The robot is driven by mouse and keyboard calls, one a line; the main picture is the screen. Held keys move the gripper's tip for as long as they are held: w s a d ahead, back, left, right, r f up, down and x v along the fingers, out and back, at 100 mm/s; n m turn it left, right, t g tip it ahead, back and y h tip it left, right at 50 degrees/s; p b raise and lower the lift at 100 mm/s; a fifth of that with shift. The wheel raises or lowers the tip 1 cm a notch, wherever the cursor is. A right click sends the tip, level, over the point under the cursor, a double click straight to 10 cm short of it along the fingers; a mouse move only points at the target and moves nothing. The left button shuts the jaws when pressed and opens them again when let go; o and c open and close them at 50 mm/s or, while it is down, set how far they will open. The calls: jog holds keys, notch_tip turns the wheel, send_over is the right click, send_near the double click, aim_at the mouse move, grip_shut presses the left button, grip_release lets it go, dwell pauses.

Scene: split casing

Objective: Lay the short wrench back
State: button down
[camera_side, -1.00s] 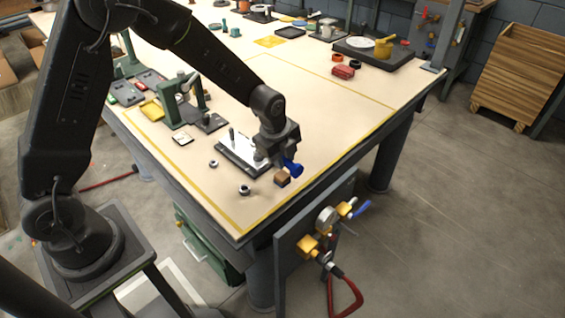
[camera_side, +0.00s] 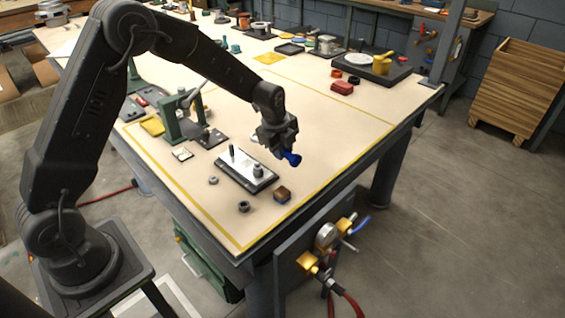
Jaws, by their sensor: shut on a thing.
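My gripper (camera_side: 284,153) is above the right part of the table, pointing down and held above the surface. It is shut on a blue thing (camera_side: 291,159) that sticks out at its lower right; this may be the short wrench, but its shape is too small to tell. The jaws hide part of it. Below and to the left of my gripper lies a dark plate with a pale top (camera_side: 238,173), bearing a thin upright pin and a grey stub. A brown block (camera_side: 282,193) sits on the table in front of the gripper.
A green press-like stand (camera_side: 178,125) stands to the left. A red piece (camera_side: 342,87) and a dark tray with a yellow pot (camera_side: 380,66) are farther back. The table right of my gripper is clear.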

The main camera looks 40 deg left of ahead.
send_over(275, 159)
notch_tip(275, 159, down, 2)
jog(key=shift+s+f+n, duration=0.15)
jog(key=shift+n, duration=0.15)
jog(key=shift+s+x, duration=0.2)
jog(key=shift+x, duration=0.8)
jog(key=shift+s+x, duration=0.2)
jog(key=shift+x, duration=0.75)
jog(key=shift+s+x, duration=0.2)
jog(key=shift+x, duration=0.8)
jog(key=shift+f, duration=0.4)
jog(key=c, duration=0.9)
grip_release()
jog(key=o, duration=0.4)
jog(key=shift+s+f, duration=0.2)
jog(key=shift+o, duration=0.2)
jog(key=shift+w+r, duration=0.2)
jog(key=shift+r, duration=3.5)
